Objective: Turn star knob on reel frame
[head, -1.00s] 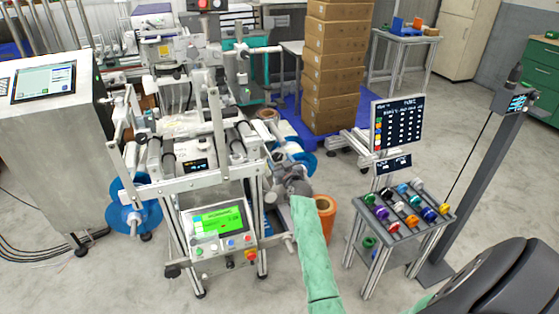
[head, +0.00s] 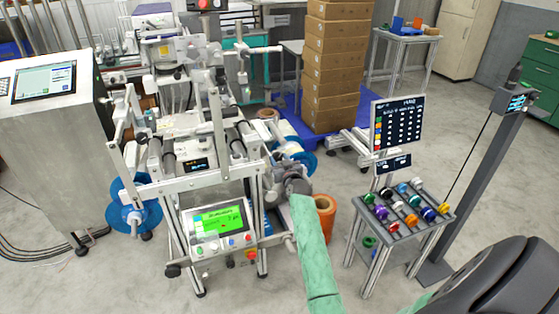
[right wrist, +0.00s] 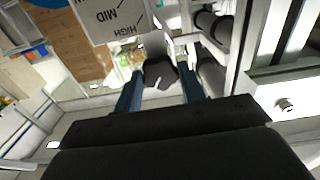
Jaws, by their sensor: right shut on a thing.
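The reel frame (head: 205,182) is a pale metal machine frame at left centre in the head view, with rollers and a green-lit panel. My right arm in its green sleeve reaches to the frame's right side. My right gripper (head: 273,187) is there, small and partly hidden by my own wrist. In the right wrist view, the dark star knob (right wrist: 160,72) sits between the blue fingertips of my right gripper (right wrist: 160,84), which is shut on it. A pale plate (right wrist: 112,18) marked MID and HIGH is just beyond the knob. My left gripper is not in view.
A blue reel (head: 133,205) hangs at the frame's left, and an orange roll (head: 325,218) stands right of my arm. A small rack (head: 408,222) with coloured spools stands to the right. Stacked cartons (head: 335,65) stand behind.

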